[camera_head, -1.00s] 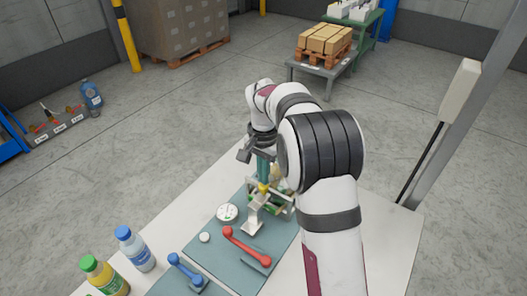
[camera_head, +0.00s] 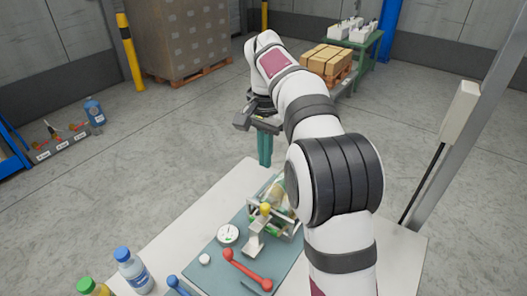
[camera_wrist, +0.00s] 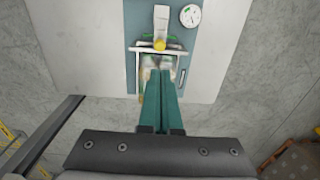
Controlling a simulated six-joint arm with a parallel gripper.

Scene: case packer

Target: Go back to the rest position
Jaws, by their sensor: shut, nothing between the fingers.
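My gripper (camera_head: 264,150) is shut and empty, its green fingers pointing down past the far edge of the white table (camera_head: 180,232). It also shows in the wrist view (camera_wrist: 161,75), with the fingers together. Beyond the fingertips in that view lies the teal panel (camera_wrist: 138,22) with a metal frame (camera_wrist: 142,78) on it. In the head view the frame (camera_head: 290,230) stands at the panel's far end, partly hidden by my arm, with a bottle-like thing inside. The gripper is clear of the panel and the table.
On the panel are a yellow-topped lever (camera_head: 265,210), a round gauge (camera_head: 228,234) and a red handle (camera_head: 247,268). A blue-capped bottle (camera_head: 132,270) and a green-capped bottle (camera_head: 92,288) stand at the left. Boxes on a pallet (camera_head: 327,60) stand behind my arm.

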